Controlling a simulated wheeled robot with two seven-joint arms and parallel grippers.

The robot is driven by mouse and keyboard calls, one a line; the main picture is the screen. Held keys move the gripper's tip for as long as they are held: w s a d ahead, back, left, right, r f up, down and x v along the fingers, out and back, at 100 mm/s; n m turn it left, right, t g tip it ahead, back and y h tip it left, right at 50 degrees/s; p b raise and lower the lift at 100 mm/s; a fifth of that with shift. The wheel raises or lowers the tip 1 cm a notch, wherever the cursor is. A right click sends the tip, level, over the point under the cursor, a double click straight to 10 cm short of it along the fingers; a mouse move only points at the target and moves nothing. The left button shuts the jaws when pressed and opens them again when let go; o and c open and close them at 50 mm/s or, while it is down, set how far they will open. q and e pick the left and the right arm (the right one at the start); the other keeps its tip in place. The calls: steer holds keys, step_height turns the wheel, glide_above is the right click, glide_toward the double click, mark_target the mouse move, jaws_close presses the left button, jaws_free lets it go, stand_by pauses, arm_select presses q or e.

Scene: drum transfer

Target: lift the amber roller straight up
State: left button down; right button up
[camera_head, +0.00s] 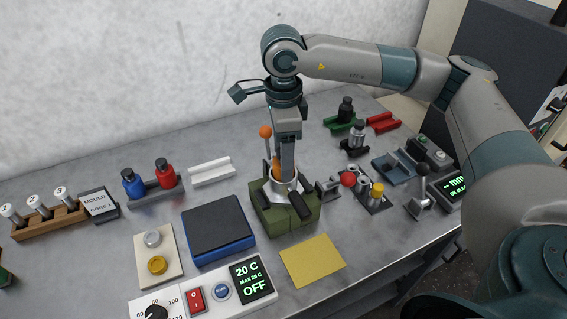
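A small part of the amber roller (276,172) shows at the silver ring of the green block (285,222). The rest of it is hidden by the ring and by my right gripper. My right gripper (286,174) points straight down over the ring, its fingers right against the roller in the picture. From this angle I cannot tell whether the fingers are closed on it. My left gripper is not in view.
An orange-knobbed lever (265,132) rises close behind and left of the gripper. A blue box with a dark top (219,227) stands left of the green block and a yellow mat (312,261) lies in front. Small fixtures with a red ball (348,180) crowd the right.

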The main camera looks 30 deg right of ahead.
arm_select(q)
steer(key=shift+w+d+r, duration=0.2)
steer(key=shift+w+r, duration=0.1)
arm_select(e)
steer(key=shift+f, duration=0.8)
steer(key=shift+r, duration=0.1)
steer(key=c, duration=1.4)
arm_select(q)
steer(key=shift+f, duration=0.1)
arm_select(e)
steer(key=shift+r, duration=0.1)
